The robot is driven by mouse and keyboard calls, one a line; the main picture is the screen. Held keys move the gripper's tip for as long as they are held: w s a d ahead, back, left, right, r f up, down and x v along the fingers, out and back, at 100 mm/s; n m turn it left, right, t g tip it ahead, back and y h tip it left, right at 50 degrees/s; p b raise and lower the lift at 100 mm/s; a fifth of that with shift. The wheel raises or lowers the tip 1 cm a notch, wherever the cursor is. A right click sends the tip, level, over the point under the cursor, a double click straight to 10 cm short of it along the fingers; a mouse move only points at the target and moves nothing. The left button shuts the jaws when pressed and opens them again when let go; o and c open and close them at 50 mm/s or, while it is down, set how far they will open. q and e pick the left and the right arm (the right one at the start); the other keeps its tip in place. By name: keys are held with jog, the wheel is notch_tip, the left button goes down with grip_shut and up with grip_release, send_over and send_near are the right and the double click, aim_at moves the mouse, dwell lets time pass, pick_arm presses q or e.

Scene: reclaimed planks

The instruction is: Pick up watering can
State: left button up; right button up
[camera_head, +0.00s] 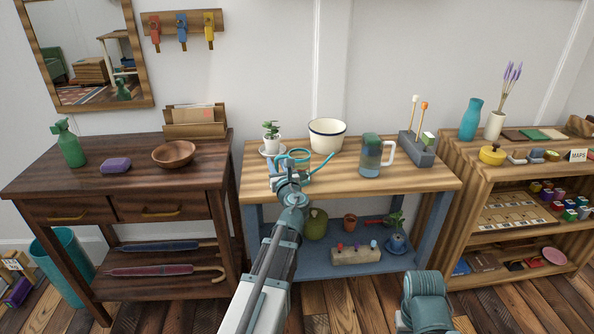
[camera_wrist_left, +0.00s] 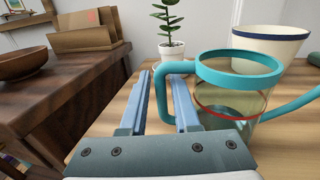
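The watering can (camera_head: 300,155) stands on the wooden top of the middle bench. It has a clear body, a teal rim, a teal handle and a spout to the right.
A potted plant (camera_head: 272,137) and a white pot (camera_head: 327,134) stand just behind the can. A pitcher (camera_head: 371,157) and a grey tool block (camera_head: 417,148) stand to the right. The bench's front edge is clear on the right.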

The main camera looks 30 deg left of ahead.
pick_arm(q)
jog(key=x, duration=0.3)
jog(key=shift+f, duration=0.1)
jog(key=shift+s, duration=0.1)
grip_shut()
dwell(1.2)
